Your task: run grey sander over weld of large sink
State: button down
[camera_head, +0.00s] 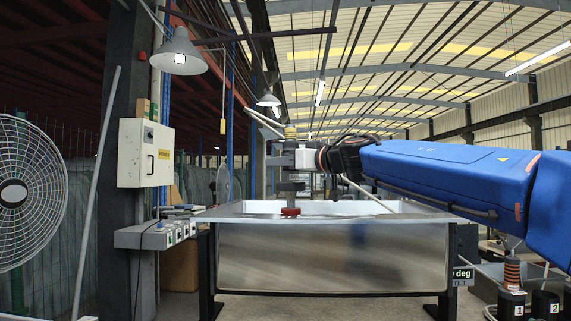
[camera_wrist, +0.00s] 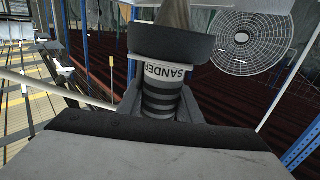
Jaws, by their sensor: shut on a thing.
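The large sink (camera_head: 330,258) is a shiny metal basin in the middle of the head view, with a flat rim. My gripper (camera_head: 281,160) is above the left part of its front rim, shut on the grey sander (camera_head: 291,187). The sander is upright, with its red disc (camera_head: 290,211) low at the rim; I cannot tell whether it touches. In the wrist view the sander (camera_wrist: 163,72), with a white band lettered SANDER, sits between my gripper's fingers (camera_wrist: 160,100). The weld is not clearly visible.
A control box with buttons (camera_head: 155,235) stands close to the sink's left side. A pillar with a cream cabinet (camera_head: 145,153) and a fan (camera_head: 28,190) are further left. Numbered dark holders (camera_head: 512,303) stand at the lower right. A lamp (camera_head: 179,55) hangs at the upper left.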

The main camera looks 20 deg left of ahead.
notch_tip(320, 180, up, 7)
dwell(0.8)
jog(key=shift+d, duration=0.15)
dwell(0.6)
